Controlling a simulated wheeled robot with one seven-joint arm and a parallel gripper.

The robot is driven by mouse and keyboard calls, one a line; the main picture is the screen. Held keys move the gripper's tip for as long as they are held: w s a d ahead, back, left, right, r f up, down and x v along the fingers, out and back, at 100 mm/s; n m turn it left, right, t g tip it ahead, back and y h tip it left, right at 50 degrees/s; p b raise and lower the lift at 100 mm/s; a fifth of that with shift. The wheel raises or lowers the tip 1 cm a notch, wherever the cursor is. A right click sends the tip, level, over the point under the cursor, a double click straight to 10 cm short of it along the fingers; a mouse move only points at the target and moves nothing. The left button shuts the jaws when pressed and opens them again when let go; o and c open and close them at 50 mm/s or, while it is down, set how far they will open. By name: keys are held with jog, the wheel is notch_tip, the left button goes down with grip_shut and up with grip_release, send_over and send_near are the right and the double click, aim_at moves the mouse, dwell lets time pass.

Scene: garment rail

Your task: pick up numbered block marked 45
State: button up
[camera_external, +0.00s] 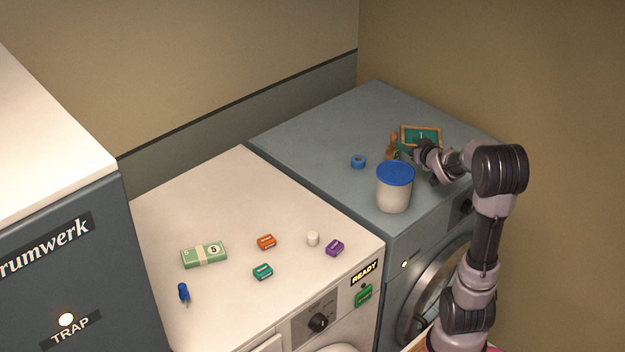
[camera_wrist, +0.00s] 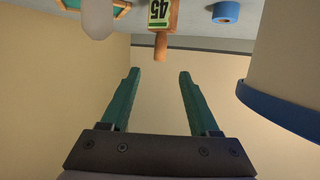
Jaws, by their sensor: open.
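The block marked 45 (camera_wrist: 159,13) is orange-brown, with a green-edged white label and a narrow peg-like end. It shows at the top middle of the wrist view, whose picture is upside down. In the external view a brown upright thing (camera_external: 392,146) on the blue-grey machine appears to be this block, partly hidden by other things. My gripper (camera_wrist: 158,76) is open and empty, its two teal fingers pointing toward the block with a gap left between. In the external view my gripper (camera_external: 418,152) is just right of the block, behind the tub.
A blue-lidded tub (camera_external: 394,190) stands close in front of my gripper. A blue tape roll (camera_external: 358,161) lies left of the block, and a wood-framed green board (camera_external: 421,135) is behind. A pale rounded thing (camera_wrist: 97,18) is near the block. The white machine holds several small items.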

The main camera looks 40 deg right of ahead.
aim_at(396, 137)
jog(key=x, duration=1)
jog(key=shift+w+f, duration=0.15)
jog(key=shift+f, duration=0.1)
grip_shut()
dwell(1.0)
